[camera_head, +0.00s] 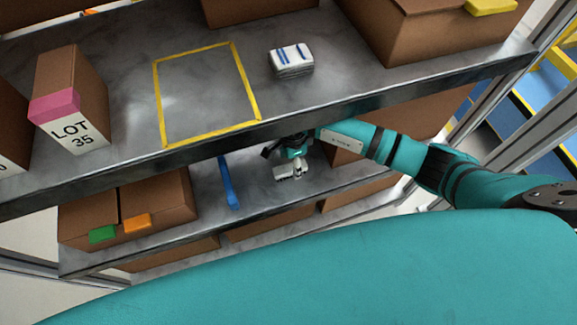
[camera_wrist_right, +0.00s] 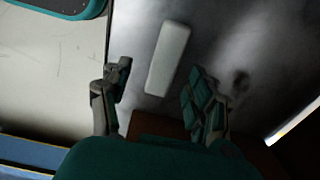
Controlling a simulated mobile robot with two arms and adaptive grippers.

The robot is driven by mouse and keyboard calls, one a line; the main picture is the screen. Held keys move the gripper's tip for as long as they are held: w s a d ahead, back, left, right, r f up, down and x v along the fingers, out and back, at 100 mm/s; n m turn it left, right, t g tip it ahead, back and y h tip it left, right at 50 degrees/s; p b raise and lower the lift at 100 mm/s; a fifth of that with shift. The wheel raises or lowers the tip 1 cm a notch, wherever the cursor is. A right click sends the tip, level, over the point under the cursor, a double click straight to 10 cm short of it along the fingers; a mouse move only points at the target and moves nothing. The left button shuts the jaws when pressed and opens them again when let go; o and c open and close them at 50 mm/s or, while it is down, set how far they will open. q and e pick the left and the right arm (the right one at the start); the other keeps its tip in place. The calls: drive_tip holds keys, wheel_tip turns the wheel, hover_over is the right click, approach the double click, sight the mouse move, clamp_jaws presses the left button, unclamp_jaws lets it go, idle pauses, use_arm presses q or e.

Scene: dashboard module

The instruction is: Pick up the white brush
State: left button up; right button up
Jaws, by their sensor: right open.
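The white brush (camera_wrist_right: 168,56) shows in the right wrist view as a plain pale oblong block lying on the grey shelf. My right gripper (camera_wrist_right: 160,88) is open, with one finger on each side of the block's near end and visible gaps between; the fingers do not grip it. In the head view my right gripper (camera_head: 295,155) reaches in over the lower shelf, beneath the upper one. A small whitish shape (camera_head: 287,173) shows just below it, probably the brush, partly hidden by the gripper. My left gripper is not in view.
The upper shelf (camera_head: 110,110) overhangs my right arm. It holds boxes, a yellow-taped rectangle and a white blue-striped bundle (camera_head: 291,59). On the lower shelf, a blue strip (camera_head: 229,183) lies left of my gripper, and a cardboard box (camera_head: 155,205) stands farther left.

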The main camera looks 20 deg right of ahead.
sight(290, 167)
drive_tip(key=f, duration=0.2)
drive_tip(key=shift+w+a+f, duration=0.2)
drive_tip(key=shift+a+f, duration=0.05)
drive_tip(key=shift+f, duration=0.15)
wheel_tip(290, 167, down, 2)
drive_tip(key=shift+w, duration=0.1)
drive_tip(key=c, duration=0.9)
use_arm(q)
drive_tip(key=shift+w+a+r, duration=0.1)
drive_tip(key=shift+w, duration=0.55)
use_arm(e)
clamp_jaws()
drive_tip(key=shift+r, duration=0.5)
drive_tip(key=r, duration=0.1)
drive_tip(key=s+r, duration=0.1)
drive_tip(key=shift+d+r, duration=0.1)
drive_tip(key=shift+r, duration=0.2)
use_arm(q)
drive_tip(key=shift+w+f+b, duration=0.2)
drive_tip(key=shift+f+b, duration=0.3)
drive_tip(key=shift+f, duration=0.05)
use_arm(e)
drive_tip(key=s+r, duration=0.1)
drive_tip(key=s, duration=1.4)
drive_tip(key=shift+a+r, duration=0.2)
